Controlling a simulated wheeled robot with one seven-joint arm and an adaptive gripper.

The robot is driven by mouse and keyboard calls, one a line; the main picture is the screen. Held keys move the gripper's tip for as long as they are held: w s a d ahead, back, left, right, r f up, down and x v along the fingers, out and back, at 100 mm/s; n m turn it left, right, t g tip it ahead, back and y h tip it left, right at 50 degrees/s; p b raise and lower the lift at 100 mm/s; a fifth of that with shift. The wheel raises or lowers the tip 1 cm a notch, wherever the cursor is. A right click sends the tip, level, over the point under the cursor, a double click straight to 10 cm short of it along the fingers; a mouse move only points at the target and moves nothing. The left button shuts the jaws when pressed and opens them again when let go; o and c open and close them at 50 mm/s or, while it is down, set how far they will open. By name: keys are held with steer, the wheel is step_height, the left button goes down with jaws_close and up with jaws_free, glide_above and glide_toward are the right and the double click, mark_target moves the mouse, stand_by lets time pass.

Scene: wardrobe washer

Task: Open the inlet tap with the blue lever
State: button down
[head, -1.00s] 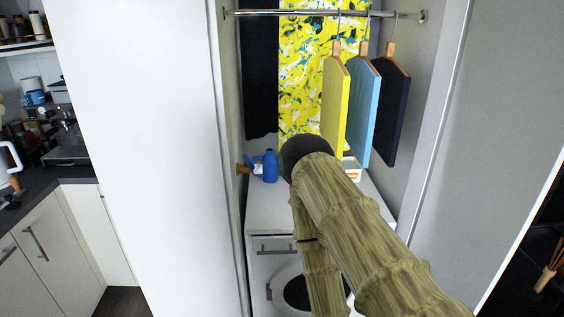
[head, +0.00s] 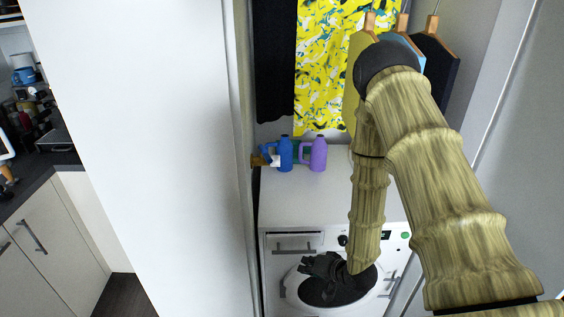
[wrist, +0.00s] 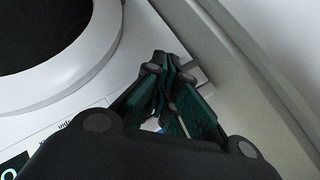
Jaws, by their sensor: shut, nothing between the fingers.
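The inlet tap (head: 257,160) is a small brass-coloured fitting on the left wall of the niche, just above the washer top. A blue lever (head: 266,152) shows on it, close beside a blue jug-like bottle, so their edges are hard to separate. My gripper (head: 306,265) is dark and shut, with nothing held. It is in front of the washer's door, well below the tap. In the wrist view its fingers (wrist: 165,72) are together, with the washer front behind them. The tap is not recognisable in the wrist view.
A blue bottle (head: 285,155) and a purple bottle (head: 318,154) stand on the washer (head: 300,205) beside the tap. Clothes on hangers (head: 434,62) hang at right. A white panel (head: 150,150) bounds the niche at left. The washer top's front is clear.

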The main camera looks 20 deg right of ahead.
mark_target(265, 157)
steer(key=w+d+r+m+t+y+b, duration=0.15)
steer(key=w+d+r+y, duration=0.3)
steer(key=r, duration=0.95)
steer(key=w+d+r+m+t+y+p, duration=0.15)
steer(key=w+d+r+y, duration=0.35)
steer(key=r, duration=1)
steer(key=s+a+r+p+x, duration=0.1)
steer(key=p+x, duration=0.3)
steer(key=x, duration=1)
steer(key=shift+s+a+t+y, duration=0.4)
steer(key=shift+s+a, duration=0.1)
steer(key=shift+s, duration=0.1)
steer(key=shift+r, duration=0.15)
